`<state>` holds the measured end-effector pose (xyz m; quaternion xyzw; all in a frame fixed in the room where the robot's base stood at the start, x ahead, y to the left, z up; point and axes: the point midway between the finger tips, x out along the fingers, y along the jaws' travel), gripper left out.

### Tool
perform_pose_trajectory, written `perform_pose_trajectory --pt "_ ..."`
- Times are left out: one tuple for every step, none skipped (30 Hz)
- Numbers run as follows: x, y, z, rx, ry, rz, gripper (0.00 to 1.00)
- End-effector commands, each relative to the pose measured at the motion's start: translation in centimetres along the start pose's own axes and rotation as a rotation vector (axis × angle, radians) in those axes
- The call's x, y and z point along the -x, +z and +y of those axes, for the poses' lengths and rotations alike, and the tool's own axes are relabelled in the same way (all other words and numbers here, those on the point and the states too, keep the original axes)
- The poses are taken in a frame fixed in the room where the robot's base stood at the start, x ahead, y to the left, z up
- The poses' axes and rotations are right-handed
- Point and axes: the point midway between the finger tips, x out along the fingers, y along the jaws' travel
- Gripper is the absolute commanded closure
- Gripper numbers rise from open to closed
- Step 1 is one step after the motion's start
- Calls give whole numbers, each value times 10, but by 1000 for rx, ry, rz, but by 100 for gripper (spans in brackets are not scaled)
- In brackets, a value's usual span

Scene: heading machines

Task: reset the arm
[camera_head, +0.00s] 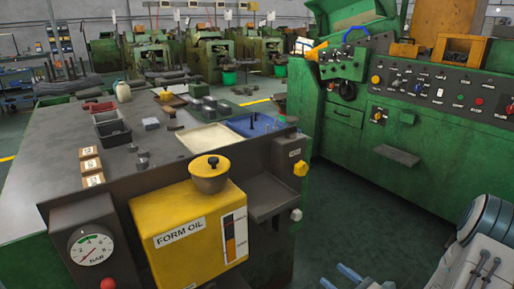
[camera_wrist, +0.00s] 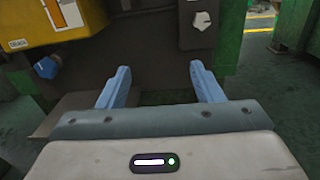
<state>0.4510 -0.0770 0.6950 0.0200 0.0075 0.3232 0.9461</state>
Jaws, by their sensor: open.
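My gripper (camera_wrist: 160,88) shows in the wrist view with its two blue fingers spread apart and nothing between them. It faces the dark lower front of the machine bench. In the head view, only the blue fingertips (camera_head: 346,277) show at the bottom edge, right of the bench, low over the dark floor. Part of my white and grey arm (camera_head: 482,245) shows at the lower right corner. The gripper looks apart from the bench, though the exact distance is unclear.
A bench (camera_head: 65,125) with trays and small parts stands at left. A yellow form-oil tank (camera_head: 190,238) and pressure gauge (camera_head: 92,249) are on its front. A green control cabinet (camera_head: 425,110) stands at right. Dark floor (camera_head: 350,210) between them is free.

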Motion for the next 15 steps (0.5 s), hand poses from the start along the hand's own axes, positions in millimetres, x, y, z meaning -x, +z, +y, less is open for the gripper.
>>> perform_pose_trajectory --pt "-5 9 6 18 35 5 40" --pt "-7 12 10 28 54 9 40" --pt "-10 16 15 40 81 14 40" --pt "-12 20 20 50 102 18 40" --pt "-14 23 24 61 124 21 40" --pt "-15 28 29 75 150 27 40" --pt "-17 32 33 87 173 32 40" --pt "-18 36 37 100 195 37 40" --pt "-20 41 43 117 226 43 40" --pt "-20 45 47 131 248 49 40" --pt "-21 49 52 145 274 54 40" --pt "-22 55 58 166 308 63 40" --pt "-23 60 63 184 336 71 40" --pt "-24 65 69 203 366 78 40" --pt "-24 72 77 231 410 89 40"
